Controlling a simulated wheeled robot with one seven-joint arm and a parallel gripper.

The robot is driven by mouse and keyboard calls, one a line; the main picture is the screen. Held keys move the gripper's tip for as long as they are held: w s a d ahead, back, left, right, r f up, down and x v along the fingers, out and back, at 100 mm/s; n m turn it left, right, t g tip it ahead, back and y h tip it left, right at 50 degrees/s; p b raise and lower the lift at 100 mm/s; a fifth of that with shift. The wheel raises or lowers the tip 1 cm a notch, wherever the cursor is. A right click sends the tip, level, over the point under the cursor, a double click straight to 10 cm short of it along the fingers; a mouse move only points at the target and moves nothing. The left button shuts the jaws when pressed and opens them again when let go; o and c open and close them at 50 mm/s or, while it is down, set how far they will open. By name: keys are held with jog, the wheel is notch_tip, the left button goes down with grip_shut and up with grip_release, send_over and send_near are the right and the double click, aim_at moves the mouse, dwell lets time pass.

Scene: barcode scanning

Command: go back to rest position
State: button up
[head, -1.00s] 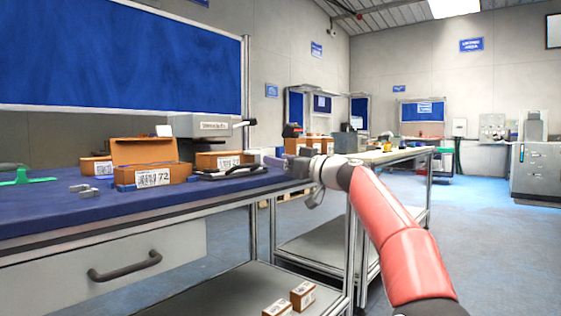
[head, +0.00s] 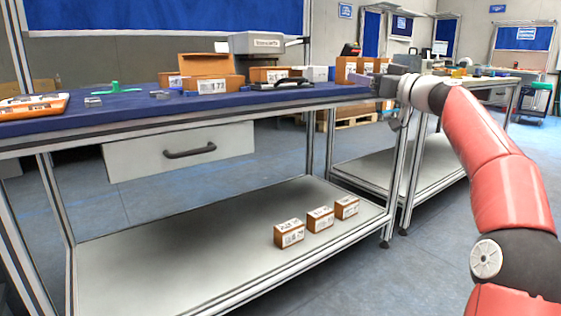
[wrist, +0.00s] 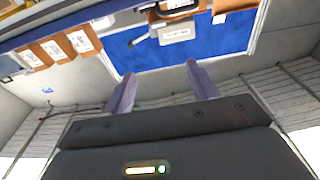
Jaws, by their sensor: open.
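My gripper (wrist: 160,92) is open in the wrist view, its two purple fingers apart with nothing between them. In the head view my gripper (head: 375,86) is at the right end of the blue-topped workbench (head: 130,108), at about the height of its top. My red arm comes in from the right side. The wrist view looks toward the bench items, the blue board and the ceiling, and appears upside down or strongly tilted.
Brown boxes with labels (head: 213,86) and a grey device (head: 255,43) stand on the bench. A drawer (head: 180,152) is below. Three small boxes (head: 320,219) sit on the lower shelf (head: 160,245). A second bench (head: 433,160) stands behind my arm. Blue floor is clear at front right.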

jog(key=s+a+f+m+g+h, duration=0.1)
jog(key=s+a+f+g+h, duration=0.45)
jog(key=s+a+f, duration=0.85)
jog(key=s+d+f+m+g+h, duration=0.2)
jog(key=s+d+f+m+h, duration=0.15)
jog(key=s+f, duration=1.05)
jog(key=s+d+f+m+g+h, duration=0.25)
jog(key=s+d+f, duration=0.25)
jog(key=s+f, duration=0.85)
jog(key=s+r+p, duration=0.3)
jog(key=r+p, duration=1)
jog(key=r, duration=0.4)
jog(key=shift+s+a, duration=0.15)
jog(key=shift+a, duration=0.1)
jog(key=shift+r, duration=0.1)
